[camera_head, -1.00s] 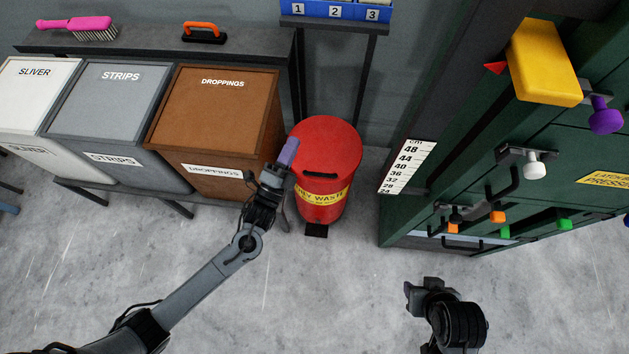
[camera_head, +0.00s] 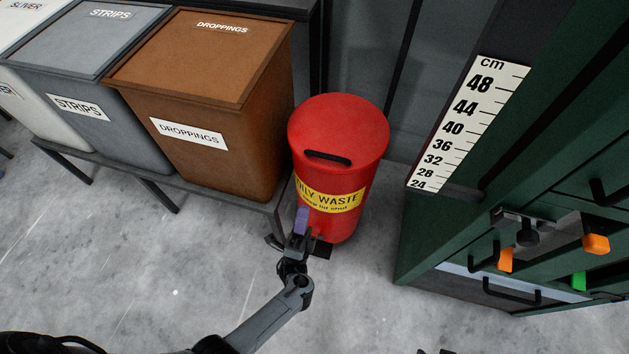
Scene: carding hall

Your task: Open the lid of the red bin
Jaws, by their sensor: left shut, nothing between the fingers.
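The red bin (camera_head: 338,190) stands on the floor, with a yellow "OILY WASTE" label on its front. Its round red lid (camera_head: 340,118) is down, and a black handle (camera_head: 328,158) shows at the lid's front side. A dark foot pedal (camera_head: 321,251) sticks out at the bin's base, partly hidden by my gripper. My left gripper (camera_head: 302,219), with purple fingers, is shut and empty. It is in front of the bin's lower left side, below the label and near the pedal. I cannot tell whether it touches the bin. My right gripper is not in view.
A brown "DROPPINGS" bin (camera_head: 215,125) and a grey "STRIPS" bin (camera_head: 80,60) stand on a dark rack to the left. A green cabinet (camera_head: 425,235) with a centimetre scale (camera_head: 465,122) and handles stands right. The floor in front is clear.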

